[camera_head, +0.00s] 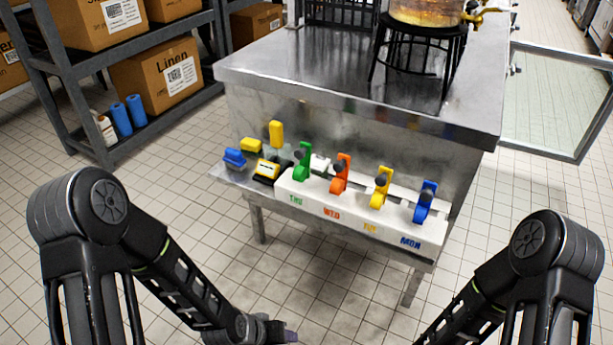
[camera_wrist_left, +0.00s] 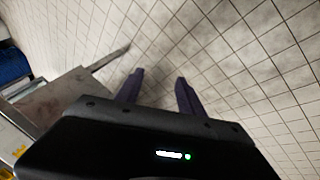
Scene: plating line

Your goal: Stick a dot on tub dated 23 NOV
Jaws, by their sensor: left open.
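A white rack (camera_head: 350,212) on the low steel shelf holds green (camera_head: 303,163), orange-red (camera_head: 340,174), yellow (camera_head: 381,187) and blue (camera_head: 424,202) dot dispensers. Left of the rack are a blue item (camera_head: 235,158), a yellow item (camera_head: 251,146), an upright yellow item (camera_head: 276,133) and a yellow-framed block (camera_head: 267,171) with a pale face. I cannot read 23 NOV or identify a tub. My left gripper (camera_wrist_left: 158,88) is open and empty over the floor, in front of the shelf. My right gripper is out of view.
A steel table (camera_head: 340,75) stands behind the shelf, with a glass drink dispenser (camera_head: 425,12) on a black stand. A grey rack with boxes (camera_head: 155,75) is at the left. A glass panel (camera_head: 555,100) is at the right. The tiled floor in front is clear.

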